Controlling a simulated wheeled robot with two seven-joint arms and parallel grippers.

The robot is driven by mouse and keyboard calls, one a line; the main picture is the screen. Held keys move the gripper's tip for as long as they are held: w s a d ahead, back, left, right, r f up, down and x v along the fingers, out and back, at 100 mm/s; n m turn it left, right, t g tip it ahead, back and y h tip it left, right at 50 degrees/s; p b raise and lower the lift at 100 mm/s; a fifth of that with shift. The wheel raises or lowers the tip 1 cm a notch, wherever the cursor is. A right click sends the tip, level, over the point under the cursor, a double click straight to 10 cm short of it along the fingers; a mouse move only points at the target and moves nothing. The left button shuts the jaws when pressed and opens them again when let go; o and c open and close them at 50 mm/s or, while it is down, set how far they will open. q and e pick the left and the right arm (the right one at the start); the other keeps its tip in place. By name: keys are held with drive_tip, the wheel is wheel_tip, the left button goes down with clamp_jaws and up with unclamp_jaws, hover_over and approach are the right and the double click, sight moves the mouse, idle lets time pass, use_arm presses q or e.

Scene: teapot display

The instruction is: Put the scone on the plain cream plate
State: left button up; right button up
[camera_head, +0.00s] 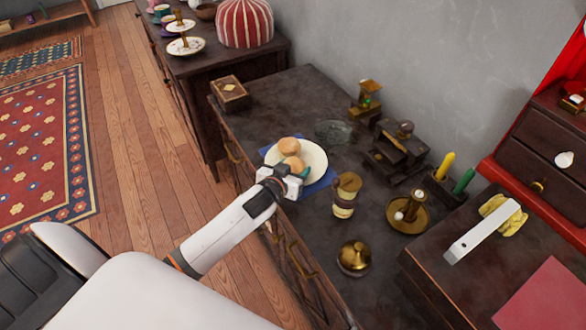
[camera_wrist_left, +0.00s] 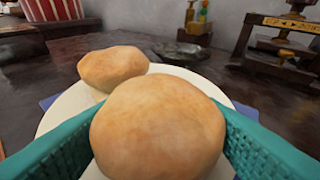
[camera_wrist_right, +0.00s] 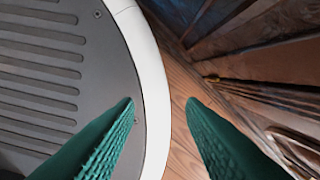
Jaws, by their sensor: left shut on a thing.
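A plain cream plate (camera_head: 315,157) lies on a blue cloth (camera_head: 322,184) on the dark cabinet top. Two round golden scones show over it. The far scone (camera_head: 290,145) rests on the plate and also shows in the left wrist view (camera_wrist_left: 112,66). My left gripper (camera_head: 284,180) is at the plate's near left side, shut on the near scone (camera_wrist_left: 157,128). That scone lies between its teal fingers, over the plate; I cannot tell whether it touches the plate. My right gripper (camera_wrist_right: 160,105) shows only in its wrist view, open and empty above the floor.
A brass-and-cream jar (camera_head: 345,195), a brass pot (camera_head: 354,257) and a candlestick (camera_head: 408,212) stand right of the plate. A wooden box (camera_head: 229,94) is at the back left. Scales (camera_head: 398,148) stand behind. The cabinet top between box and plate is clear.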

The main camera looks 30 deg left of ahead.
use_arm(q)
drive_tip(key=o, duration=1)
drive_tip(key=shift+f, duration=0.1)
drive_tip(key=shift+s+r, duration=0.2)
drive_tip(key=shift+r, duration=0.05)
drive_tip(key=p+v, duration=0.1)
drive_tip(key=v, duration=1)
drive_tip(key=shift+s+r, duration=0.2)
drive_tip(key=shift+s, duration=0.05)
